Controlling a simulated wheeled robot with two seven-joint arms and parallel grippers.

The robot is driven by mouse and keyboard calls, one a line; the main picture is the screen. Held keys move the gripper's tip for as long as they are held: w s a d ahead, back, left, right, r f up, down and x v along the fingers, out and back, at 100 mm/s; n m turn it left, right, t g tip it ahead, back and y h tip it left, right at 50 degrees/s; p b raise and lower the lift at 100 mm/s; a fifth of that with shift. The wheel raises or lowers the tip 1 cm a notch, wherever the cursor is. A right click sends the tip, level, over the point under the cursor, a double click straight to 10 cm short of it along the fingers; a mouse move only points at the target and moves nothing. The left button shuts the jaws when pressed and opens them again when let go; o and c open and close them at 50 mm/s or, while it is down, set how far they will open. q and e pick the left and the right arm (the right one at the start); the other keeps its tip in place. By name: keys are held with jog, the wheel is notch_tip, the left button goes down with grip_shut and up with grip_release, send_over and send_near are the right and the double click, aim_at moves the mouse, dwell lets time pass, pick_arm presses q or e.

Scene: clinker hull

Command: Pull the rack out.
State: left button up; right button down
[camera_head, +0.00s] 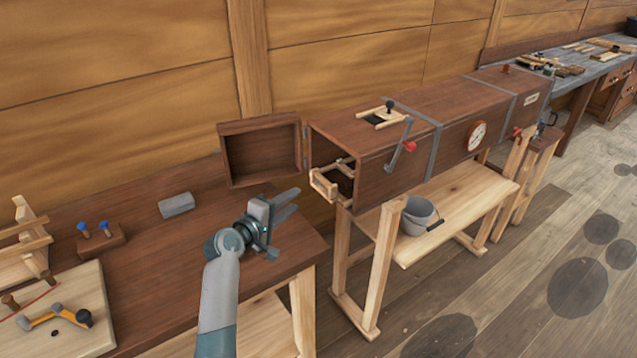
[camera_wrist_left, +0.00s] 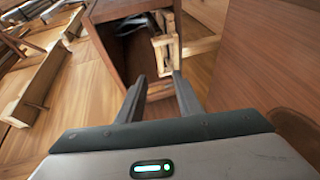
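The rack (camera_head: 325,187) is a light wooden frame whose end shows at the open left end of a long brown wooden box (camera_head: 378,150). The rack's end pokes out slightly past the opening; the rest of it is hidden inside. The rack also shows in the left wrist view (camera_wrist_left: 164,48), beyond the fingers. The box's door (camera_head: 262,152) stands swung open to the left. My left gripper (camera_head: 297,201) is open and empty, short of the rack, its fingers pointing towards it. In the left wrist view the fingertips (camera_wrist_left: 158,78) are apart with nothing between them. My right gripper is not in view.
The box rests on a wooden trestle (camera_head: 455,205) holding a grey bucket (camera_head: 416,215). A crank with a red knob (camera_head: 410,147) is on the box's front. A brown bench (camera_head: 180,250) with a grey block (camera_head: 177,205) stands at left.

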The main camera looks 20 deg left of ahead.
aim_at(322, 181)
pick_arm(q)
jog(key=p+x, duration=0.1)
jog(key=x, duration=1.1)
jog(key=shift+w+p, duration=0.1)
jog(key=shift+p, duration=0.2)
jog(key=shift+x, duration=1.1)
jog(key=shift+f, duration=0.1)
grip_shut()
